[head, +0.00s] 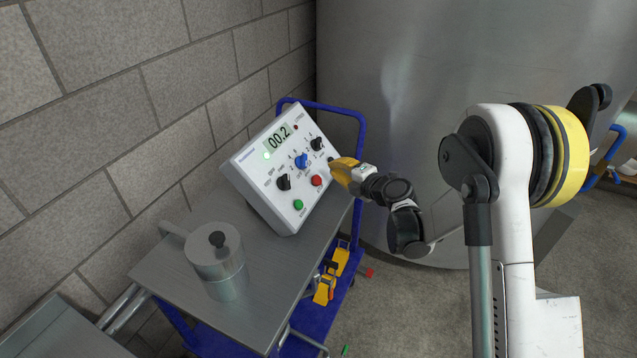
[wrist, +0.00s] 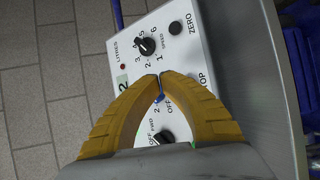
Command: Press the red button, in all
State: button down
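The red button (head: 316,181) is on the sloping face of a white control box (head: 262,202) in the head view, on the right of its lower row. My gripper (head: 333,164) has yellow fingers and is just right of and above the button. I cannot tell whether it touches the panel. In the wrist view the fingertips (wrist: 160,77) meet with only a thin slit between them and hold nothing. There the red button is hidden, probably behind the right finger, beside a partly covered label ending in "OP". The display (head: 279,138) reads 00.2.
A green button (head: 298,204), black knobs (head: 284,182) and a blue knob (head: 301,160) sit close by on the panel. A metal lidded jug (head: 218,262) stands on the blue-framed trolley (head: 180,268). A brick wall is behind, and a large steel tank (head: 400,70) stands to the right.

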jog(key=shift+w+a+f+b, duration=0.3)
jog(key=shift+a+f+b, duration=0.15)
jog(key=shift+a+f, duration=0.3)
jog(key=shift+w+a+f+b, duration=0.25)
jog(key=shift+a+f+b, duration=0.2)
jog(key=shift+a+f, duration=0.25)
dwell(0.5)
jog(key=shift+w+a+f+b, duration=0.1)
jog(key=shift+a+f+b, duration=0.1)
jog(key=shift+a+b, duration=0.15)
jog(key=shift+w+a+f+b, duration=0.15)
jog(key=shift+a+f+b, duration=0.2)
jog(key=shift+b, duration=0.05)
dwell(0.7)
jog(key=shift+d+r, duration=0.1)
dwell(0.3)
jog(key=shift+s+d+r, duration=0.25)
jog(key=shift+d+r, duration=0.25)
jog(key=shift+d, duration=0.05)
jog(key=shift+r, duration=0.1)
jog(key=d+r+p, duration=0.1)
jog(key=s+d+r+p, duration=0.1)
jog(key=d+r, duration=0.1)
jog(key=shift+s+d+r, duration=0.1)
jog(key=shift+s+d, duration=0.05)
jog(key=shift+d, duration=0.15)
